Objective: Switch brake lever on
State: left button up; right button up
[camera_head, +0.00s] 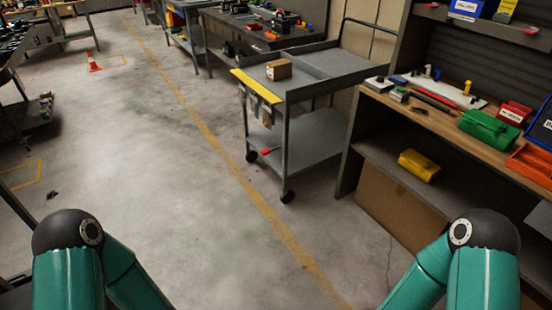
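A grey two-tier kart (310,72) stands right of centre, beside the workbench. A small red piece (266,151) shows low at its left end, near a black wheel (251,156); it looks like a lever, but it is too small to tell its position. Another black wheel (287,196) is at the kart's near corner. Both my teal arms enter from the bottom, left and right, well short of the kart. Neither of my grippers is in view.
A cardboard box (279,69) sits on the kart's top. The workbench (425,122) at right holds a green toolbox (488,128) and several tools. A yellow case (419,165) is on its lower shelf. An orange cone (93,62) stands far left. The floor (190,190) before the kart is clear.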

aim_at(267, 151)
jog(key=k, duration=0.65)
jog(key=u, duration=0.2)
jog(key=i, duration=2.85)
jog(key=u, duration=0.7)
